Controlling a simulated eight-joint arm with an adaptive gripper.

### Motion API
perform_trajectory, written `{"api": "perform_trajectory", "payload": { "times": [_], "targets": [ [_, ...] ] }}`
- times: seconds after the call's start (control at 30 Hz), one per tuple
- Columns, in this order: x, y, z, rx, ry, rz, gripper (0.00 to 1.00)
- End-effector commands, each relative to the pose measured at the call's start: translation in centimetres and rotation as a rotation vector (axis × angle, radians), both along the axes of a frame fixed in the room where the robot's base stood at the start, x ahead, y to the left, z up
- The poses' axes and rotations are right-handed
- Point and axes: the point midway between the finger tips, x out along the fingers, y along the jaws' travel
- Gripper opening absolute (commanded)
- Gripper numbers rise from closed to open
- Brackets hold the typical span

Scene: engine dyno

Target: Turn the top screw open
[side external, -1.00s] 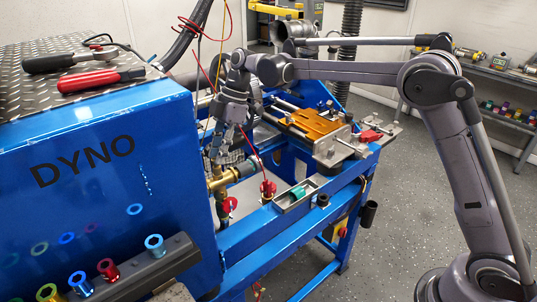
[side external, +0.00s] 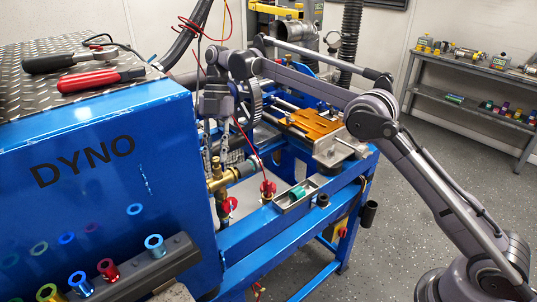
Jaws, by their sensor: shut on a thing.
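The brass valve fitting (side external: 216,184) stands upright beside the right end of the blue DYNO cabinet. Its top screw is at the upper end of the fitting, small and mostly hidden by my fingers. My gripper (side external: 210,152) points down over the fitting from above. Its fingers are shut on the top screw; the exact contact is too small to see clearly.
The blue cabinet (side external: 100,190) closes off the left side, with tools on its top. Hoses and a thin red wire (side external: 240,130) pass close to my gripper. A small metal tray (side external: 296,196) and an orange block (side external: 312,124) lie to the right. Open floor is at the right.

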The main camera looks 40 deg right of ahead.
Motion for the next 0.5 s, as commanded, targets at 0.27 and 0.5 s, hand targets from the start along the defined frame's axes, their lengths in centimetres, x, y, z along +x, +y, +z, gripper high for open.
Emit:
{"api": "perform_trajectory", "payload": {
  "times": [0.27,0.5],
  "targets": [
    [-0.02,0.14,-0.08,-0.002,0.003,0.064,0.0],
    [-0.03,0.13,-0.07,-0.002,0.002,0.071,0.0]
  ]
}}
